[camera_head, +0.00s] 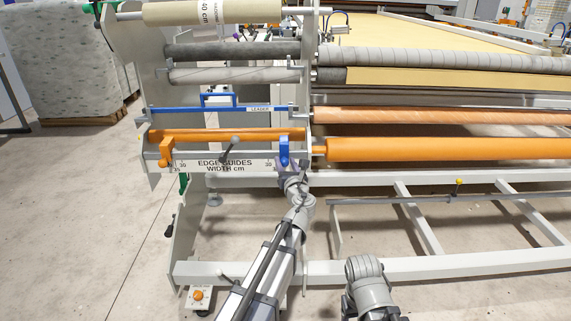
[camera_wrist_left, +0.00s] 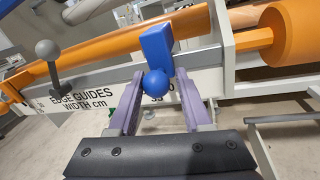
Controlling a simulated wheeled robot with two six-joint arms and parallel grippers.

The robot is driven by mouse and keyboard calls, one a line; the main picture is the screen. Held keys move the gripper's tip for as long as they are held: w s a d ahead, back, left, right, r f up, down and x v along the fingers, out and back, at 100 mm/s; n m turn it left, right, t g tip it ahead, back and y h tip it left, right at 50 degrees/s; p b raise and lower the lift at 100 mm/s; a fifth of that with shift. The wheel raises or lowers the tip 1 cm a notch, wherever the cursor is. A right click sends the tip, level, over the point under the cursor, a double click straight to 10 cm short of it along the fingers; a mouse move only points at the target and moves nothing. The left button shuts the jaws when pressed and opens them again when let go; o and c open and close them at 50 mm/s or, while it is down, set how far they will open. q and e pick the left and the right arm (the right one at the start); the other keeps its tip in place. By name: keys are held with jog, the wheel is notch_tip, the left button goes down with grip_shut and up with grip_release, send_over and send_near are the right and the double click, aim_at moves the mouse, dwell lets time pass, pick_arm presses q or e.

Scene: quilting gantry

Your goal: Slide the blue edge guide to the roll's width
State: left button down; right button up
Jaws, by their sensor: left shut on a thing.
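The blue edge guide (camera_head: 284,148) sits near the right end of the white width scale (camera_head: 225,165), close to a 30 mark. In the left wrist view the guide is a blue block (camera_wrist_left: 157,42) with a round blue knob (camera_wrist_left: 155,82) below it. My left gripper (camera_head: 287,167) is shut on the knob, with its purple fingers (camera_wrist_left: 155,92) on either side. An orange guide (camera_head: 166,148) sits at the scale's left end. A roll marked 40 cm (camera_head: 210,13) hangs at the top. My right gripper is out of view.
A grey ball-headed lever (camera_head: 235,142) stands between the two guides; it also shows in the left wrist view (camera_wrist_left: 47,53). An orange bar (camera_head: 235,133) runs behind the scale. A blue leader bar (camera_head: 215,109) lies above. A thick orange roller (camera_head: 440,149) extends right.

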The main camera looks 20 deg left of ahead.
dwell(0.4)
pick_arm(q)
jog(key=shift+s+a, duration=0.2)
jog(key=shift+a, duration=0.25)
jog(key=c, duration=0.5)
grip_release()
jog(key=shift+v, duration=3.9)
